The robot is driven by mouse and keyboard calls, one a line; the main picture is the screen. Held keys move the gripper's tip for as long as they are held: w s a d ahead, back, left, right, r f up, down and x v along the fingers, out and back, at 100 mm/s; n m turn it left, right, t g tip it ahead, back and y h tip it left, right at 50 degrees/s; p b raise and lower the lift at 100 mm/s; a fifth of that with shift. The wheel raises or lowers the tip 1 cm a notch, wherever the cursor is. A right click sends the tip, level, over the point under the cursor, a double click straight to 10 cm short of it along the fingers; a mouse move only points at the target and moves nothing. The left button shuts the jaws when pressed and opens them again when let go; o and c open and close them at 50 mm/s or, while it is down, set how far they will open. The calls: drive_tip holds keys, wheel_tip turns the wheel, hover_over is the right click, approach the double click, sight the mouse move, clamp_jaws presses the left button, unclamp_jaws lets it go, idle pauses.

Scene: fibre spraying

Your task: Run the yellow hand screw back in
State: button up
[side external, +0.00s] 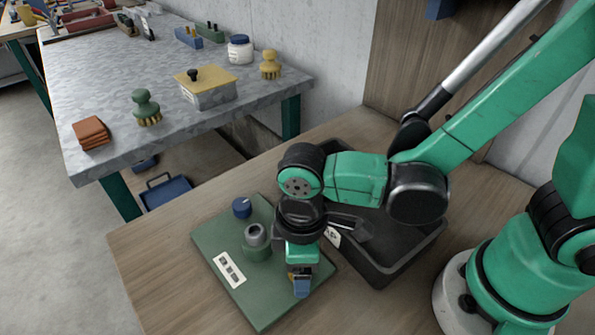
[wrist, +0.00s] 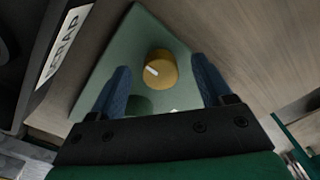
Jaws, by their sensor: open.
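The yellow hand screw (wrist: 161,69) is a round knob with a white pointer mark, standing on the green plate (wrist: 134,31) in the wrist view. My gripper (wrist: 160,64) is open, with one blue finger on each side of the screw and a visible gap to each. In the side view my gripper (side external: 301,283) points down over the near right part of the green plate (side external: 264,303). There it mostly hides the screw. How deep the screw sits cannot be told.
The plate also carries a blue knob (side external: 242,207), a grey-topped green fitting (side external: 257,237) and a white label (side external: 229,268). A black scrap bin (side external: 398,268) stands close on the right. A grey bench (side external: 108,89) with brushes and boxes is behind.

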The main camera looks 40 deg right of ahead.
drive_tip(key=shift+r, duration=2.85)
drive_tip(key=w+d+r+m+t, duration=0.1)
drive_tip(key=d+m, duration=0.1)
drive_tip(key=w+d+r+m+t, duration=0.1)
drive_tip(key=d, duration=0.2)
drive_tip(key=w+d+r+m+t+y, duration=0.1)
drive_tip(key=w+d+m, duration=0.1)
drive_tip(key=d, duration=0.1)
drive_tip(key=shift+d+r+m+t, duration=0.1)
drive_tip(key=shift+r+m+t, duration=0.05)
drive_tip(key=shift+m+t, duration=0.15)
drive_tip(key=w+d+r+m+t+h, duration=0.1)
drive_tip(key=d+r+m+t, duration=0.1)
drive_tip(key=d, duration=0.5)
drive_tip(key=m+t, duration=0.1)
drive_tip(key=m, duration=0.1)
drive_tip(key=shift+d+r+m, duration=0.2)
drive_tip(key=shift+d+m, duration=0.1)
